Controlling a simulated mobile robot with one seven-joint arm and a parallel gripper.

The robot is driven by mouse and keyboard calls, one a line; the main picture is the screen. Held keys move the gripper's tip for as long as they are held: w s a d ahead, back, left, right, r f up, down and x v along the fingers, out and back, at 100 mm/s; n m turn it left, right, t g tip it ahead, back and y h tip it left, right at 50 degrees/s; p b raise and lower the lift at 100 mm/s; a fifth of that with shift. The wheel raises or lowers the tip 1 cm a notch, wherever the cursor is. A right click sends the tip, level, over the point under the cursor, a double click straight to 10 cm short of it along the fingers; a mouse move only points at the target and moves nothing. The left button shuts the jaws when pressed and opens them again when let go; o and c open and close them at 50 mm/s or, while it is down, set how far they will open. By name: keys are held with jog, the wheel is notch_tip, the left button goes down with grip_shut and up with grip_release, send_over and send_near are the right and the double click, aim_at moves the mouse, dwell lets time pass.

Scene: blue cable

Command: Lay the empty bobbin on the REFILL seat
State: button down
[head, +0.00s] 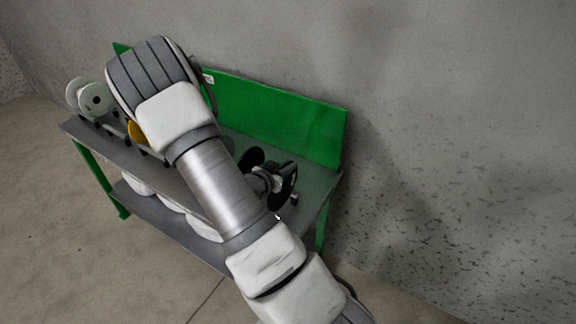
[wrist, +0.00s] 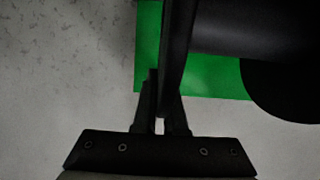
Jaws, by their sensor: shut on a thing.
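In the wrist view my gripper (wrist: 165,97) is shut on the rim of a black bobbin (wrist: 225,28). One flange stands edge-on between the fingers. The bare dark core runs off to the right, to a second round flange at the right edge. In the head view, black disc shapes and a dark fitting (head: 284,187) show at the right end of the bench, beside my arm. I cannot tell clearly which part there is bobbin and which is gripper. The REFILL seat cannot be made out, and no label can be read; my arm hides the middle of the bench.
The grey bench top (head: 313,183) has a green back panel (head: 290,120) along the wall. White-flanged spools (head: 95,99) and a yellow spool (head: 136,131) stand at its left. Several white rounded things (head: 137,184) lie on the lower shelf.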

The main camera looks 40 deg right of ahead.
jog(key=shift+f+b, duration=0.3)
jog(key=shift+f, duration=0.1)
jog(key=c, duration=0.9)
grip_release()
jog(key=shift+a, duration=0.1)
jog(key=p+v, duration=0.1)
jog(key=v, duration=1.6)
jog(key=shift+a+r, duration=0.1)
